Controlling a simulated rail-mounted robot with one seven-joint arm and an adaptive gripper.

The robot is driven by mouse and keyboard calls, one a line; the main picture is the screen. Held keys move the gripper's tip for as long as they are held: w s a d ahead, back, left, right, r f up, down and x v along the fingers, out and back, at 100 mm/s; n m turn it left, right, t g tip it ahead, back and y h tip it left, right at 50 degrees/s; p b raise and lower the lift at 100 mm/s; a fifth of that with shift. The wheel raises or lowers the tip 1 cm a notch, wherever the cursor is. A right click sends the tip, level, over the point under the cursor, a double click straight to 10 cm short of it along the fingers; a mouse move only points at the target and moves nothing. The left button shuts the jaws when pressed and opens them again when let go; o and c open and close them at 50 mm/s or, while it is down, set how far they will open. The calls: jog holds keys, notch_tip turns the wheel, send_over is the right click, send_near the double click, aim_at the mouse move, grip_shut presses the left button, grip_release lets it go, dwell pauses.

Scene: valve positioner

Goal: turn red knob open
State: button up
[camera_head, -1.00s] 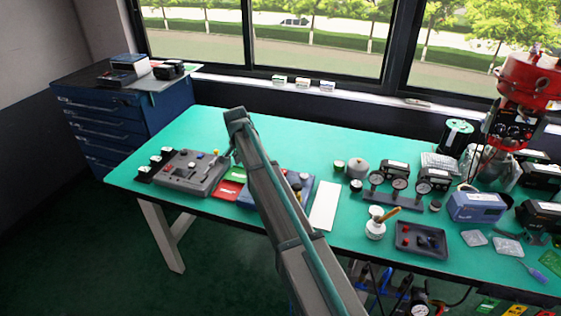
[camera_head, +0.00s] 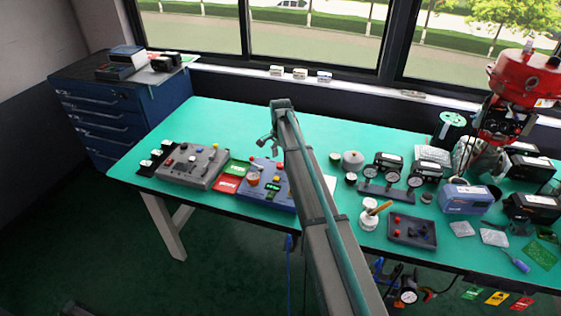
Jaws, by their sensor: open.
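A grey control panel (camera_head: 205,174) lies at the left end of the green table. My gripper (camera_head: 268,140) hangs open and empty above the table, behind the blue panel and to the right of the grey panel. My arm covers the blue panel's right side. How far the red knob is turned is too small to tell.
Red and green cards (camera_head: 228,182) lie between the panels. A red valve actuator (camera_head: 524,75) rises at the right. The table's back left is clear.

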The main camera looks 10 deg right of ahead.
aim_at(281, 164)
jog(key=shift+f+p, duration=0.3)
jog(key=shift+f, duration=1.4)
jog(key=c, duration=1.2)
